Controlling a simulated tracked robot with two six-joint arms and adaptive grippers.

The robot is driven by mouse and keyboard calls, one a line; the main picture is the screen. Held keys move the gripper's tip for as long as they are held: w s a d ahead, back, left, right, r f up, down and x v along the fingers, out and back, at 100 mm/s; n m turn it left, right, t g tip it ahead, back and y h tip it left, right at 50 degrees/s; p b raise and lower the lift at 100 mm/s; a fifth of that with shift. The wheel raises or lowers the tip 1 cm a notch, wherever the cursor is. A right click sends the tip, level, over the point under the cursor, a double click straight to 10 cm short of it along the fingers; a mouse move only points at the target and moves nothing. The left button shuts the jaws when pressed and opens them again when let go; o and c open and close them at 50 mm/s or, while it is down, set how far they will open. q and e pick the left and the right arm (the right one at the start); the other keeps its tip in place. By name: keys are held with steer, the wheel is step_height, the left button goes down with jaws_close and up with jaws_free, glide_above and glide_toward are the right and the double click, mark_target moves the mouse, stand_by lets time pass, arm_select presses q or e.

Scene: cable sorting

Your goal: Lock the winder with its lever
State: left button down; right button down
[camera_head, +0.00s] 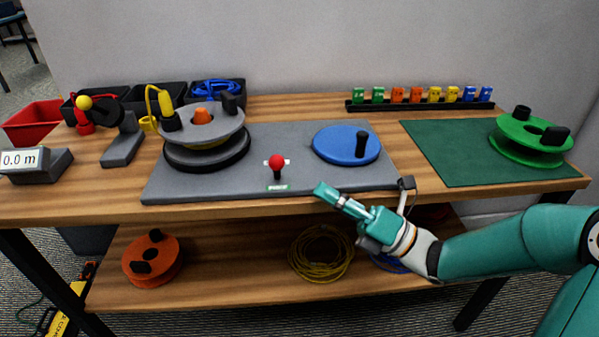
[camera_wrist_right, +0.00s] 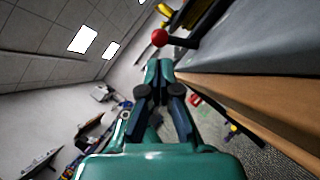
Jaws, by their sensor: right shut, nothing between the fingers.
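The winder's grey base plate (camera_head: 300,186) lies on the table. A grey reel with an orange centre (camera_head: 203,116) sits at its left on a black disc (camera_head: 207,150). A blue crank disc (camera_head: 346,143) with a black handle is at its right. The red-knobbed lever (camera_head: 276,162) stands near the plate's front edge, beside a small green label. The red knob also shows in the right wrist view (camera_wrist_right: 160,38), ahead of the fingertips. My right gripper (camera_head: 322,189) is shut and empty, at the plate's front edge, right of the lever and apart from it. My left gripper is not in view.
A green reel (camera_head: 531,137) stands on a green mat (camera_head: 440,165) at the right. A meter (camera_head: 35,163) and grey stand (camera_head: 122,145) are at the left. Bins (camera_head: 32,122) and a connector rack (camera_head: 420,105) line the back. The lower shelf holds an orange reel (camera_head: 151,258) and a yellow coil (camera_head: 320,254).

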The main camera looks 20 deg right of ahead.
mark_target(277, 169)
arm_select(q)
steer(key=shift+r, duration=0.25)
arm_select(e)
steer(key=x, duration=0.6)
